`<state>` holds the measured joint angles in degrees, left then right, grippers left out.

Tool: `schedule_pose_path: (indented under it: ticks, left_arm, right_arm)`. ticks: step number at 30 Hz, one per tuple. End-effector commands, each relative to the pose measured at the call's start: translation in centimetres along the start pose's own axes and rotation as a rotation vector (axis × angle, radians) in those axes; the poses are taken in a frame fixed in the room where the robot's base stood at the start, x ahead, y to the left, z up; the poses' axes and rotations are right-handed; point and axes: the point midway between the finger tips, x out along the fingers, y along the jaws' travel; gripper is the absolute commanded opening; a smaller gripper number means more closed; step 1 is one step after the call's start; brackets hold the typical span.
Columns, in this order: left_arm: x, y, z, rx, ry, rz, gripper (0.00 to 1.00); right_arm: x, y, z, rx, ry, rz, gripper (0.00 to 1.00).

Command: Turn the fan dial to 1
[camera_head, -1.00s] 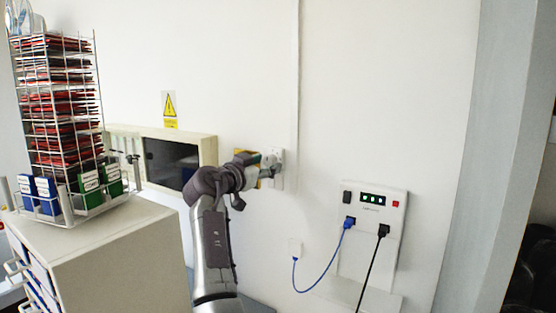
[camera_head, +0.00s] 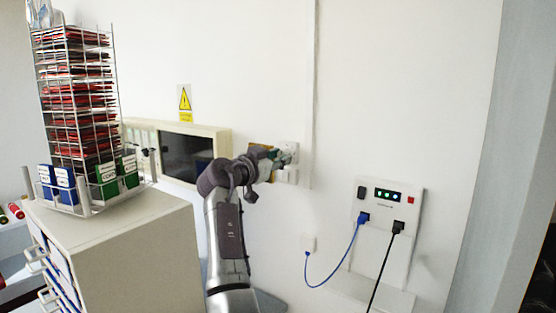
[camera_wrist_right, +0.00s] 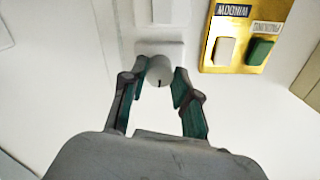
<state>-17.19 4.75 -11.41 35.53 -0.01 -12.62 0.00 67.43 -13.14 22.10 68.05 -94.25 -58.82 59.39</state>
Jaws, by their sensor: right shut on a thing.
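The fan dial (camera_wrist_right: 158,70) is a round pale knob on a white wall plate (camera_wrist_right: 175,48); a short dark mark shows on its face, pointing down in the right wrist view. No scale numbers can be read. My right gripper (camera_wrist_right: 157,82) has its two green-padded fingers on either side of the knob and is shut on it. In the head view my right gripper (camera_head: 284,158) is at the white wall plate (camera_head: 291,147), and its fingers hide the dial there. My left gripper is not in view.
A gold plate (camera_wrist_right: 207,62) with a white and a green switch sits beside the dial. A wall panel (camera_head: 386,204) with blue and black cables is to the right. A cabinet (camera_head: 120,250) bearing a swatch rack (camera_head: 117,85) stands at left. A beige box (camera_head: 222,142) is behind my arm.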

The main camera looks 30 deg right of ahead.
Motion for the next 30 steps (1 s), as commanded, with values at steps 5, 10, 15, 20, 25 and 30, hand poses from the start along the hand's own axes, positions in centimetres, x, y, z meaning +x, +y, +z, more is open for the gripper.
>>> schedule_pose_path:
  ticks: [5, 10, 15, 20, 25, 30]
  left_arm:
    - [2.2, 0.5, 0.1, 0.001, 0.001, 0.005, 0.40]
    - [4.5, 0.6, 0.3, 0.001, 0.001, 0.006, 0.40]
    - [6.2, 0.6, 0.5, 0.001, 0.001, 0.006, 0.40]
    - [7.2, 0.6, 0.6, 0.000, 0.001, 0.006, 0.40]
    - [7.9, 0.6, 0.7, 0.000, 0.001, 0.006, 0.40]
    - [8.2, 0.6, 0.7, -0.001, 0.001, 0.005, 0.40]
  right_arm:
    - [0.1, 0.2, 0.4, 0.078, 0.004, 0.000, 0.00]
    - [0.1, 0.2, 0.4, 0.199, 0.006, 0.000, 0.00]
    - [0.1, 0.2, 0.3, 0.338, 0.006, 0.000, 0.00]
    - [0.1, 0.1, 0.1, 0.457, 0.005, -0.001, 0.00]
    - [0.1, 0.1, 0.0, 0.563, 0.004, 0.000, 0.00]
    - [0.1, 0.0, -0.1, 0.632, 0.002, -0.001, 0.00]
